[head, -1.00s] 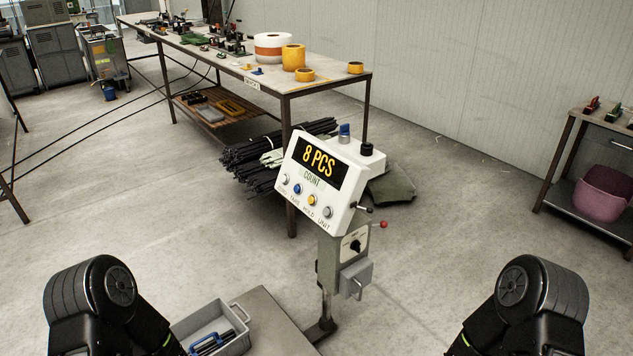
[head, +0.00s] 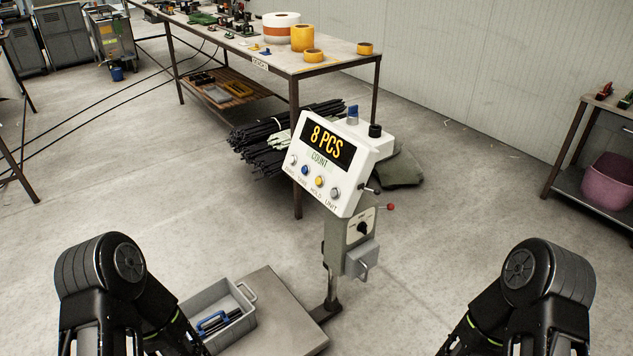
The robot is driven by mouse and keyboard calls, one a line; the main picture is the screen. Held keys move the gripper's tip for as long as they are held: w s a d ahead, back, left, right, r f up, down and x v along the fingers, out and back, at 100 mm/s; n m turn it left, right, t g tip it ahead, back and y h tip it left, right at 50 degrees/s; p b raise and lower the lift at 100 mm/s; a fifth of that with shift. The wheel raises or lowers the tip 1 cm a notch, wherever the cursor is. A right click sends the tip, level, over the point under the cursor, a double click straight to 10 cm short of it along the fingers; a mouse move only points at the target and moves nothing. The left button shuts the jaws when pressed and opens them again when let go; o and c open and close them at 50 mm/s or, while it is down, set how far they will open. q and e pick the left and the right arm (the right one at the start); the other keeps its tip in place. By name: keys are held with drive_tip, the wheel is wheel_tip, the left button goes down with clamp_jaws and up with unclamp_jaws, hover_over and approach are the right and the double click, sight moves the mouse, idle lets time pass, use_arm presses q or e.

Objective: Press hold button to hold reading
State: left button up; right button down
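A white indicator box (head: 352,176) stands on a post, its face tilted up and turned to the left. Below is a slanting row of buttons: a pale one (head: 293,160), a blue one (head: 305,170), a yellow one (head: 319,181) and a grey one (head: 336,193). The small labels under them seem to include HOLD below the yellow button and UNIT at the right end. Only my arm links show, low at both sides, well apart from the box. Neither gripper is in view.
A flat platform (head: 285,315) lies at the foot of the post, with a grey bin (head: 240,327) on it. Behind the box stand a long bench (head: 340,62) and bundled black rods (head: 262,150). The floor right of the post is clear.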

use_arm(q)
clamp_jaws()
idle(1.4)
